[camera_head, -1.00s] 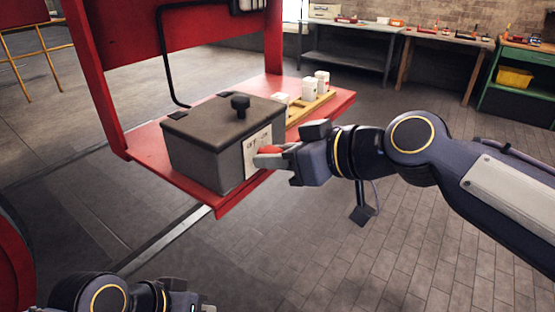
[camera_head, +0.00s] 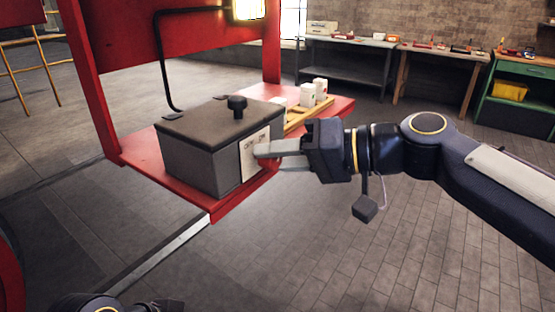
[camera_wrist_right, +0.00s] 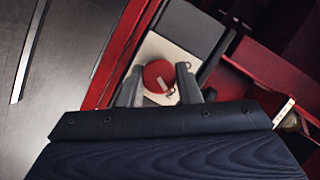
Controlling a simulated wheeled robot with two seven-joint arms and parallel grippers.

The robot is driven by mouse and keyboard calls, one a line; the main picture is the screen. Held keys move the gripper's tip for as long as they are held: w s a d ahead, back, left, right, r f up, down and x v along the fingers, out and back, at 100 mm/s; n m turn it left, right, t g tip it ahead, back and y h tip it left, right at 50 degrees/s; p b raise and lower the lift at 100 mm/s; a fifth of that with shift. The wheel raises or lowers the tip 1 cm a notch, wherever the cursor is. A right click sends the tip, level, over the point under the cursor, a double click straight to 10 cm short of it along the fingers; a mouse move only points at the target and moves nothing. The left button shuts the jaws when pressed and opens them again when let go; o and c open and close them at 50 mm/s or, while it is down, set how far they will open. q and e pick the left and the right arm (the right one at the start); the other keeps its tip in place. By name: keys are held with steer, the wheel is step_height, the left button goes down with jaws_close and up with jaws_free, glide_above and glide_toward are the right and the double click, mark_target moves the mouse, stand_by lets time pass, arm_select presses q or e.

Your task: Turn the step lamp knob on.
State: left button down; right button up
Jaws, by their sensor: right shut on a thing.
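The red round knob (camera_wrist_right: 159,76) with a pale pointer mark sits on a white label plate (camera_head: 254,152) on the front of a grey box (camera_head: 195,165). My right gripper (camera_head: 264,150) reaches it from the right and is shut on the knob, one finger on each side in the right wrist view (camera_wrist_right: 160,84). A lamp (camera_head: 248,9) at the top of the red panel glows yellow. Only the top of my left arm shows at the bottom left edge; its gripper is out of view.
The box has a dark lid with a black knob (camera_head: 237,106) and stands on a red step (camera_head: 232,205). A wooden tray (camera_head: 302,120) with white blocks lies behind it. A black pipe (camera_head: 163,70) runs up the red panel. Benches stand far back; the floor at right is clear.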

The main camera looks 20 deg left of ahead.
steer(key=shift+f+m+g, duration=0.1)
steer(key=shift+m+g, duration=0.2)
steer(key=shift+m, duration=0.2)
steer(key=o, duration=1)
steer(key=shift+c, duration=0.2)
steer(key=v, duration=0.8)
steer(key=shift+f, duration=0.1)
steer(key=s+d+f+m+t+h, duration=0.3)
steer(key=s+d+f+h, duration=0.4)
steer(key=d+f, duration=0.6)
steer(key=s+d+f+m+t+h, duration=0.35)
steer(key=s+d+f, duration=0.7)
steer(key=f, duration=0.55)
step_height(320, 180, up, 16)
steer(key=p, duration=1.5)
steer(key=shift+w+d+g+h, duration=0.2)
steer(key=shift+w+g+h, duration=0.25)
